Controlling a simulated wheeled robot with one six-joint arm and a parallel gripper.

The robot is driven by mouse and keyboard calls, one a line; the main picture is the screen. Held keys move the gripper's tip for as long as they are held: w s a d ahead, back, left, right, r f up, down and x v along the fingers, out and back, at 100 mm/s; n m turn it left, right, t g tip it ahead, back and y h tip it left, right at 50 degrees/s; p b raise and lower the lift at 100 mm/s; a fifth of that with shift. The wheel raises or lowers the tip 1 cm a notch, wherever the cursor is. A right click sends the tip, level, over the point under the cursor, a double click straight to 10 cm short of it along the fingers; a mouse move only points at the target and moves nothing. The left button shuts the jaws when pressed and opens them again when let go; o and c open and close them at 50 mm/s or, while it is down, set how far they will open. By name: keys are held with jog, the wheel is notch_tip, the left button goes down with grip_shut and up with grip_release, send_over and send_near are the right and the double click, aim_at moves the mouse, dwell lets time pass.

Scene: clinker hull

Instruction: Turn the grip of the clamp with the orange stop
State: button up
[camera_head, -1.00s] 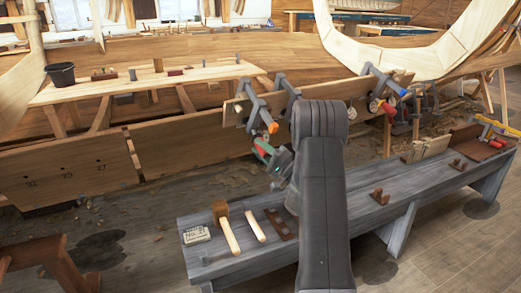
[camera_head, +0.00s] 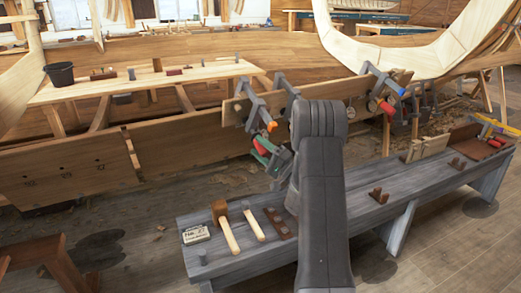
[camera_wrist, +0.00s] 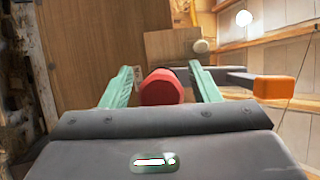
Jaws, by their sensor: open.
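The clamp with the orange stop (camera_head: 252,100) sits over the plank's top edge, left of my arm. Its orange stop (camera_head: 272,127) also shows in the wrist view (camera_wrist: 272,90) at the right, at the end of a dark bar. Its red grip (camera_wrist: 162,87) is a rounded cylinder, seen nearly end-on. My gripper (camera_wrist: 163,85) is open, with a green finger on either side of the grip. Small gaps seem to show between fingers and grip.
A second clamp (camera_head: 286,88) stands close to the right. Another clamp with a blue stop (camera_head: 399,91) and red grip sits further right on the plank (camera_head: 185,142). A grey bench (camera_head: 345,195) with a mallet (camera_head: 226,225) and wooden pieces stands below my gripper.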

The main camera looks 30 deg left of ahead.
jog(key=v, duration=1.3)
jog(key=shift+d, duration=0.35)
jog(key=shift+f, duration=0.1)
dwell(0.4)
